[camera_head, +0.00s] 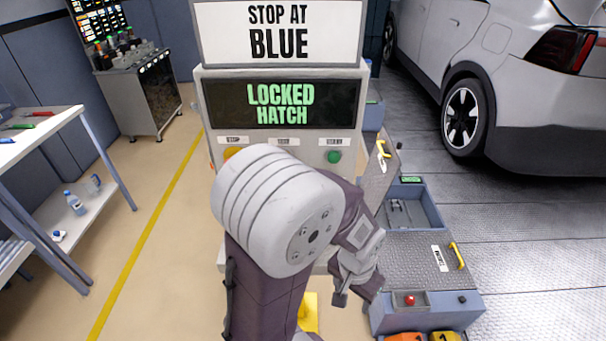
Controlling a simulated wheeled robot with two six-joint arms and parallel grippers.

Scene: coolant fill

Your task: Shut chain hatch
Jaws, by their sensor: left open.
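A grey hatch lid (374,184) with a yellow handle (383,149) stands raised at the left side of an open compartment (419,206) in a low floor cabinet. I cannot read any chain label on it. A second, flat lid (420,258) with a yellow handle (457,256) lies shut in front of that compartment. My left gripper (357,289) is open and empty, low beside the cabinet's left side and nearer than the raised lid. My left arm hides part of the machine and the floor. My right gripper is not in view.
The grey machine's display (283,103) reads "LOCKED HATCH", under a "STOP AT BLUE" sign (279,32). A green button (334,157) is on its front. A red button (409,300) is on the cabinet front. A car (520,80) stands behind; a shelf table (40,140) is left.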

